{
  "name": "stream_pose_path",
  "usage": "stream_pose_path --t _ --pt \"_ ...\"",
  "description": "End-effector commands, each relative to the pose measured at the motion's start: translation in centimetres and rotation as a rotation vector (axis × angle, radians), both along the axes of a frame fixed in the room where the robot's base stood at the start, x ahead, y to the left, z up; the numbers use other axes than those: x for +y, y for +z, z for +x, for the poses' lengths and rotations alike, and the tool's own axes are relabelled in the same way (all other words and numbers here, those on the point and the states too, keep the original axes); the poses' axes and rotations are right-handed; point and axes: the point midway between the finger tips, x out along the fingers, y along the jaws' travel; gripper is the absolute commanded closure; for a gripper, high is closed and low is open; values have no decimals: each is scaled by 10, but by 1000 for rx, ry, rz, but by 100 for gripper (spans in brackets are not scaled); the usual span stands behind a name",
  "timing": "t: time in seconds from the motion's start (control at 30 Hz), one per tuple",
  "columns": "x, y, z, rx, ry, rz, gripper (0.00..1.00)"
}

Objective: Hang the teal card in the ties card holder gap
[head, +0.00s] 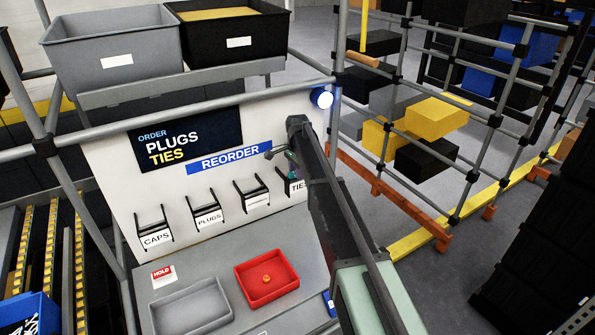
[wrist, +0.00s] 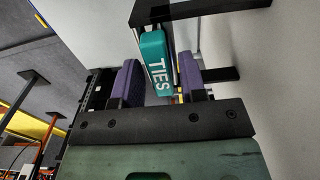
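The teal card (wrist: 154,65), lettered TIES, is between my gripper's two purple finger pads in the wrist view, slightly tilted. My gripper (wrist: 160,75) looks open around it, with narrow gaps beside the card's lower part. The card's upper end is at a black holder arm (wrist: 195,10), and a second black arm (wrist: 222,74) is to the right. I cannot tell whether the card rests in the gap. In the head view the ties card holder (head: 297,184) is partly hidden by my arm, with a bit of teal beside it.
A red tray (head: 267,279) and a grey tray (head: 190,308) lie on the shelf below. A rail (head: 220,126) crosses above the board.

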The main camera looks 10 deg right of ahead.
Motion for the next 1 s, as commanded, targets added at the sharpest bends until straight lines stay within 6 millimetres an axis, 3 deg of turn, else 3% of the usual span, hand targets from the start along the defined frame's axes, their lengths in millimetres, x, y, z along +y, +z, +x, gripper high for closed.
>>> stream_pose_path --t 0.17,0.43,0.57,1.0 --pt "0 1 0 0 0 0 62" --pt "0 1 0 0 0 0 100" --pt "0 3 0 0 0 0 100" --pt "0 38 0 0 0 0 100"
